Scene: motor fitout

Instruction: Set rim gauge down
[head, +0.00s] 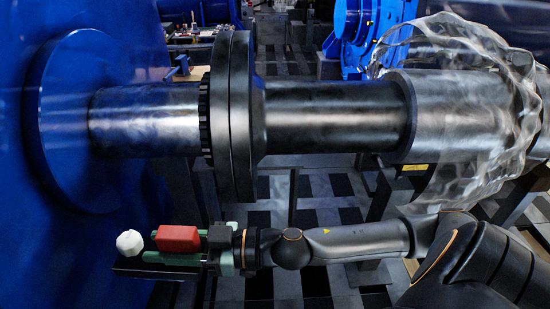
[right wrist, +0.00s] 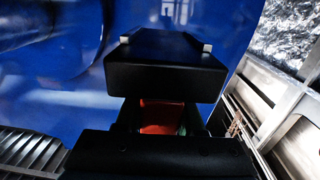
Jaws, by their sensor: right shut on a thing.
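The rim gauge, which I take to be the red block (head: 178,238), sits between the green-edged fingers of my right gripper (head: 168,246) at the lower left of the head view. The gripper is shut on it. A white faceted knob (head: 130,242) is just left of the block, and a dark flat piece (head: 150,265) lies below them; I cannot tell whether either belongs to the gauge. In the right wrist view the red block (right wrist: 162,116) shows partly, between dark blocky parts. My left gripper is not in view.
A large steel shaft (head: 330,115) with a dark flange (head: 238,115) runs across above my right arm, from a blue housing (head: 60,220) at the left. Clear crumpled film (head: 500,140) wraps its right part. Metal framing stands below the shaft.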

